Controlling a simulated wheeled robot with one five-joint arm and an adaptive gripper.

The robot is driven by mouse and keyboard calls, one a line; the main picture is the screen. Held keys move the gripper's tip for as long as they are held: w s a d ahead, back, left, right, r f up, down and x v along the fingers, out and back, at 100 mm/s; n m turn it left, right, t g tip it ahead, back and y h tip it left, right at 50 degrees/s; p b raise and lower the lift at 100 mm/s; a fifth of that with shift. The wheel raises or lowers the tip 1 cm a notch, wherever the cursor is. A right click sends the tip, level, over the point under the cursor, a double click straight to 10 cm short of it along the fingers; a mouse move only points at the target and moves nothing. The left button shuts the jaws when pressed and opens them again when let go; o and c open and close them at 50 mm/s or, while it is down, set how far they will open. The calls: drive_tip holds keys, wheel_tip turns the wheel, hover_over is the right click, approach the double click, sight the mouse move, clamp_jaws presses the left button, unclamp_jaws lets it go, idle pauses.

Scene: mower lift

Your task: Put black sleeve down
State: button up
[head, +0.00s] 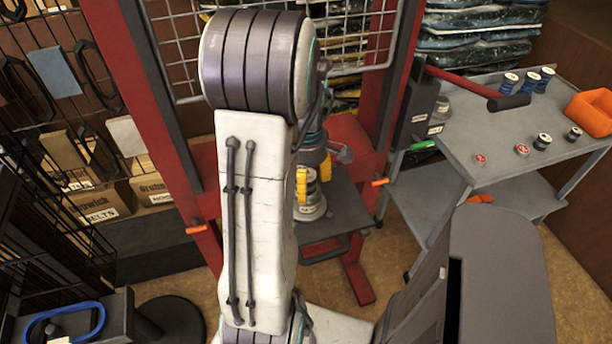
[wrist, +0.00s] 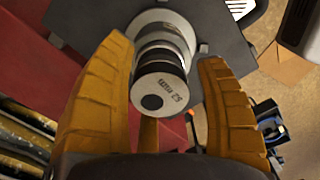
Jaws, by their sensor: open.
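The black sleeve (wrist: 160,62) shows in the wrist view as a dark band around a cylinder, above a pale end face with printed lettering and a dark spot. My gripper (wrist: 164,54) is open, with a yellow finger on either side of the cylinder and a visible gap to the right finger. The cylinder sits on a pale round base (wrist: 190,30) on a dark grey plate (wrist: 85,18). In the head view my gripper (head: 312,178) is over the same plate (head: 345,200), partly hidden behind my arm.
A red lift frame (head: 352,140) surrounds the plate. A grey cart (head: 500,135) at right carries several small spools, red-topped discs, an orange bin (head: 592,112) and a red-handled tool (head: 470,85). Shelves with boxes (head: 100,205) stand at left.

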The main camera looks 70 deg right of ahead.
wheel_tip(320, 180, up, 12)
drive_tip(key=shift+r+p, duration=0.15)
drive_tip(key=shift+p, duration=0.3)
drive_tip(key=w+a+r+t+h, duration=0.1)
drive_tip(key=w+a+r, duration=0.1)
drive_tip(key=w+a, duration=1.15)
drive_tip(key=a+f+m+t+y, duration=0.1)
drive_tip(key=a+f+t, duration=0.1)
drive_tip(key=a, duration=1.7)
drive_tip(key=shift+s+f+m+t, duration=0.35)
drive_tip(key=shift+f+m+t, duration=0.05)
drive_tip(key=shift+t, duration=0.2)
